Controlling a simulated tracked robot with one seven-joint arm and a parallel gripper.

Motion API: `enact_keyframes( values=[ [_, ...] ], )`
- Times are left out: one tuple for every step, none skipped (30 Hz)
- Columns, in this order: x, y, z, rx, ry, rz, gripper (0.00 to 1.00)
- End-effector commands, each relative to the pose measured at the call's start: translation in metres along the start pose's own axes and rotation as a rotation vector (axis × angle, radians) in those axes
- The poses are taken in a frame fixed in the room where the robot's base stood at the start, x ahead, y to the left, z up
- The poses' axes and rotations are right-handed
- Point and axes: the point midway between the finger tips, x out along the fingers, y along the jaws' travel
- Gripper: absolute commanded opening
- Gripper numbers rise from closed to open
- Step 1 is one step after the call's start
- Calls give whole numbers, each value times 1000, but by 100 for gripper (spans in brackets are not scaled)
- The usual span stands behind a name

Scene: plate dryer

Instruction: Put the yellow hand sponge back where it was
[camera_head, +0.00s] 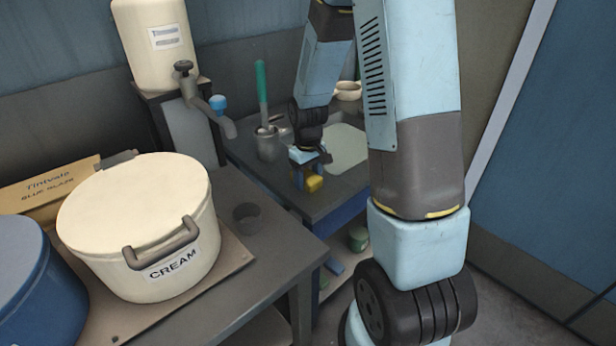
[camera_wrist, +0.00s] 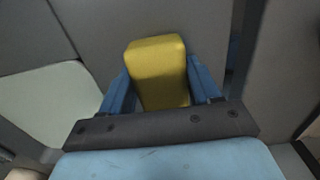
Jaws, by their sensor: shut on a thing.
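The yellow hand sponge (camera_wrist: 158,72) is a small block between the two blue fingers of my gripper (camera_wrist: 160,88) in the wrist view. My gripper is shut on it, with one finger against each side. In the head view my gripper (camera_head: 307,178) is over the back grey table, near its front edge, and the yellow sponge (camera_head: 314,184) shows at its fingertips. I cannot tell whether the sponge touches the table top.
A pale flat board (camera_head: 346,150) lies beside my gripper. A metal cup (camera_head: 267,143) with a green-handled tool stands to its left. A shelf with a green can (camera_head: 358,239) is below.

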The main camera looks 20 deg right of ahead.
Motion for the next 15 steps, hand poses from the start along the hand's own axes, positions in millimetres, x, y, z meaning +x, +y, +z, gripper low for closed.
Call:
enact_keyframes(
  values=[
    [1,0,0,0,0,0,32],
    [2,0,0,0,0,0,32],
    [2,0,0,0,0,0,64],
    [2,0,0,1,0,0,67],
    [2,0,0,1,0,0,70],
    [2,0,0,1,0,0,74],
    [2,0,0,1,0,0,76],
    [2,0,0,1,0,0,79],
    [2,0,0,1,0,0,83],
    [2,0,0,1,0,0,86],
    [2,0,0,1,0,0,88],
    [2,1,0,1,0,0,88],
    [2,1,0,1,0,0,88],
    [2,1,0,1,0,0,88],
    [2,1,0,1,0,0,88]
  ],
)
